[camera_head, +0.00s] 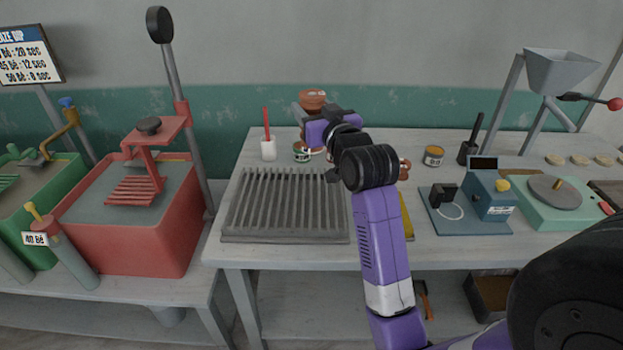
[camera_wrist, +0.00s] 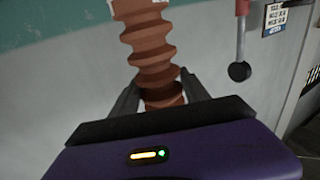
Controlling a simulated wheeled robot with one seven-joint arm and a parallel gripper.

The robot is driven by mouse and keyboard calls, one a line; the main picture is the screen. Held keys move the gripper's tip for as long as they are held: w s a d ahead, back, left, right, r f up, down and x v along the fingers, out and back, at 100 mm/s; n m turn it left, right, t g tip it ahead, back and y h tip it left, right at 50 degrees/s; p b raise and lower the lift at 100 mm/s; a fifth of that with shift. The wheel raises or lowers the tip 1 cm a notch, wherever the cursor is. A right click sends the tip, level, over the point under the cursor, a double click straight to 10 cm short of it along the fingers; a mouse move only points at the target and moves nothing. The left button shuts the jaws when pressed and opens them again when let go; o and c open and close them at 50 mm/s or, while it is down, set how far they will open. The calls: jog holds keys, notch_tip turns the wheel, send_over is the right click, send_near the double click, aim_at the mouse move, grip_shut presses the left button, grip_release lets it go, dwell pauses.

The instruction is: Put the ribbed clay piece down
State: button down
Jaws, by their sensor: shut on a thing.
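The ribbed clay piece (camera_wrist: 152,48) is reddish brown with thick screw-like ridges. In the wrist view it runs from between my fingers to the top edge, where a pale patch shows on its end. My gripper (camera_wrist: 160,98) is shut on it near one end. In the head view, my gripper (camera_head: 306,112) is over the back of the table, and the piece's flared clay end (camera_head: 312,97) shows above it. My purple hand hides most of the rest, so I cannot tell whether its lower end touches anything.
A grey slatted rack (camera_head: 286,207) lies at the table's front left, its slats empty. A white pot with a red brush (camera_head: 268,149) and a small green-banded jar (camera_head: 301,153) stand near the hand. A blue device (camera_head: 490,195) stands right; a red tank (camera_head: 135,220) is left.

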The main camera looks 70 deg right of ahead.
notch_tip(320, 180, down, 16)
jog(key=shift+f, duration=0.2)
dwell(0.4)
jog(key=shift+f, duration=0.15)
jog(key=c, duration=0.5)
grip_release()
jog(key=shift+f, duration=0.1)
jog(key=b+v, duration=0.2)
jog(key=v, duration=1)
jog(key=s+a+f+n+t+y, duration=0.1)
jog(key=s+a+f+n+y, duration=0.15)
jog(key=a, duration=0.65)
jog(key=s+a+f+n+t+y, duration=0.1)
jog(key=s+a+f+n+y, duration=0.15)
jog(key=a, duration=0.65)
jog(key=s+a+f+n+y, duration=0.1)
jog(key=a+f+y, duration=0.15)
jog(key=a, duration=0.65)
jog(key=s+a+n+y, duration=0.1)
jog(key=s+a, duration=0.1)
jog(key=s+a+r+n+y, duration=0.1)
jog(key=s+a+y, duration=0.1)
jog(key=s, duration=0.1)
jog(key=s+a+n+y, duration=0.1)
jog(key=s+a+y, duration=0.1)
jog(key=s+a, duration=0.1)
jog(key=shift+s+a+r, duration=0.1)
jog(key=shift+r, duration=0.15)
